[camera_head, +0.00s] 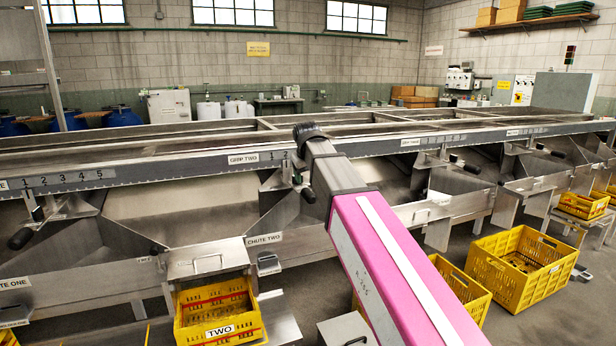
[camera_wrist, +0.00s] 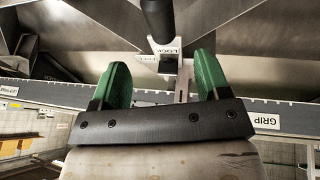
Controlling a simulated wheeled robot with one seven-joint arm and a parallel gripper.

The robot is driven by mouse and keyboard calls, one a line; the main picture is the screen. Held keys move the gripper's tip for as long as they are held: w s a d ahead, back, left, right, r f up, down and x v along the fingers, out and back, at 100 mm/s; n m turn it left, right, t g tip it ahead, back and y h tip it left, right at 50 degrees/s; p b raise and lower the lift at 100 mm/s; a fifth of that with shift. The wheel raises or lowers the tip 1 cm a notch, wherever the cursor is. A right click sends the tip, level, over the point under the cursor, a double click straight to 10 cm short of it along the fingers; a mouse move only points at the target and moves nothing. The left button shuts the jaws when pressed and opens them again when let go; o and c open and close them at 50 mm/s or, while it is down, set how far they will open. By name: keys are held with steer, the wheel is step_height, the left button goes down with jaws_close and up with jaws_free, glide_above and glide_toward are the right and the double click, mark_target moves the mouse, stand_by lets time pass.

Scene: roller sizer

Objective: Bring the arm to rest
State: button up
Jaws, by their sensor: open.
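My gripper (camera_wrist: 163,85) shows in the wrist view with its two green fingers wide apart and nothing between them. A dark cylindrical lever handle (camera_wrist: 157,20) with a metal bracket marked LOCK stands just beyond the fingers, and I see no contact. In the head view my pink arm reaches forward over the front of the steel sizer (camera_head: 215,165), near the GRIP TWO label (camera_head: 243,158).
A yellow crate labelled TWO (camera_head: 218,331) sits below the CHUTE TWO tray (camera_head: 206,258). Another yellow crate (camera_head: 522,268) stands on the floor at right. Black lever handles (camera_head: 21,238) stick out along the sizer's front. Some floor at lower right is clear.

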steer(key=shift+f, duration=0.1)
steer(key=s+d+f+m+g, duration=0.1)
steer(key=s+d+f, duration=0.1)
steer(key=d+f, duration=0.35)
steer(key=s+d+f+g, duration=0.1)
steer(key=s+d+f, duration=0.15)
steer(key=f, duration=0.65)
steer(key=s+d+f+m, duration=0.1)
steer(key=s+d+f, duration=0.1)
steer(key=d+f, duration=0.35)
steer(key=s+d+f+m+g, duration=0.1)
steer(key=s+d+f, duration=0.3)
steer(key=s+f, duration=0.3)
steer(key=s+d+f+m+g, duration=0.2)
steer(key=s+d+f, duration=0.2)
steer(key=s+f, duration=0.4)
step_height(320, 180, down, 4)
steer(key=shift+s+f, duration=0.15)
steer(key=shift+s, duration=0.1)
